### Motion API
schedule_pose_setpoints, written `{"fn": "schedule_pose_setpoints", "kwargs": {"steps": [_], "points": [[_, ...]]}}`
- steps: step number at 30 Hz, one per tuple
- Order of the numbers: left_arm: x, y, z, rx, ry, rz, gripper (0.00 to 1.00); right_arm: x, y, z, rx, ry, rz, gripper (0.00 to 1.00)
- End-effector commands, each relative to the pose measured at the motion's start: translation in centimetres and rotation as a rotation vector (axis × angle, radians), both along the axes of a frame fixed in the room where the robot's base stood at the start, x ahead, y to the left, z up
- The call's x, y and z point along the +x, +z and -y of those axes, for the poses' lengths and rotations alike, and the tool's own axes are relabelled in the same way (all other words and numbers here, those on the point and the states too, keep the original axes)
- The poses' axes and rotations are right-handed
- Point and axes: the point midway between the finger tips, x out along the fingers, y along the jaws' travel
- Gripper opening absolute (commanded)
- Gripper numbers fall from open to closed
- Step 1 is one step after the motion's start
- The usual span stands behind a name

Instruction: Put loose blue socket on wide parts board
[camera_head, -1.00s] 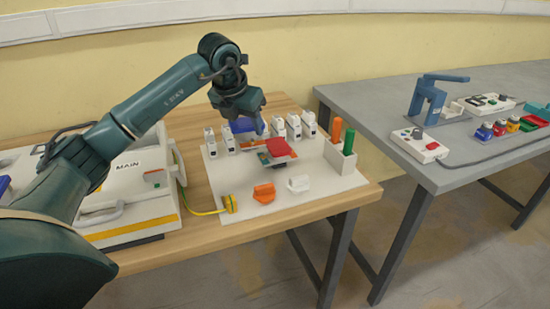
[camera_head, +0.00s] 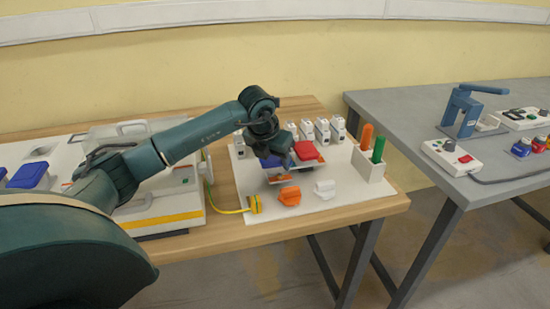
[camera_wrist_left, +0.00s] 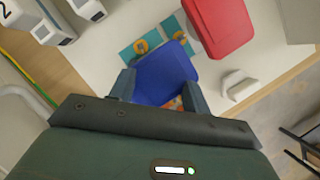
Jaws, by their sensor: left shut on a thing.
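My left gripper (camera_head: 275,157) is over the white parts board (camera_head: 247,203) and shut on the blue socket (camera_head: 270,162). In the left wrist view the blue socket (camera_wrist_left: 165,75) sits between the two fingers (camera_wrist_left: 161,90). Teal pads with orange rings (camera_wrist_left: 150,42) show beside and partly under it. The red socket (camera_head: 307,151) is just right of the blue one in the head view; it also shows in the left wrist view (camera_wrist_left: 220,27). Whether the blue socket touches the board fixture I cannot tell. My right gripper is out of view.
An orange piece (camera_head: 290,196) and a white piece (camera_head: 325,189) lie at the board's front. Several white modules (camera_head: 322,131) line its back. A white holder (camera_head: 366,166) with orange and green handles stands at right. A yellow plug (camera_head: 255,204) is at the left edge. A grey table (camera_head: 410,115) stands right.

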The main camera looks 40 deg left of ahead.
Motion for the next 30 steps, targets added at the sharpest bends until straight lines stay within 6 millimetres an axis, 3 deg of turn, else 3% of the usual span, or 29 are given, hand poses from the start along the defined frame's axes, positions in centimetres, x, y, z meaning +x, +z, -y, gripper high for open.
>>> {"fn": "schedule_pose_setpoints", "kwargs": {"steps": [3,4,11,21,30], "points": [[0.0,-0.2,0.0,0.000,0.000,0.001,0.22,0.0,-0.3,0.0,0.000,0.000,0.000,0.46],[0.0,-0.2,0.0,0.000,0.000,0.000,0.50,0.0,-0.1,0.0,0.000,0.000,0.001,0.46],[0.0,-0.1,0.0,0.000,0.000,0.000,0.68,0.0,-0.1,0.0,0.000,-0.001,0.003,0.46],[-0.1,0.5,0.0,0.000,0.000,0.001,0.69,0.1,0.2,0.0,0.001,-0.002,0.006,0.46],[-2.3,5.8,0.2,0.001,-0.001,0.005,0.69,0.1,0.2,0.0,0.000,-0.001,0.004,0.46]]}}
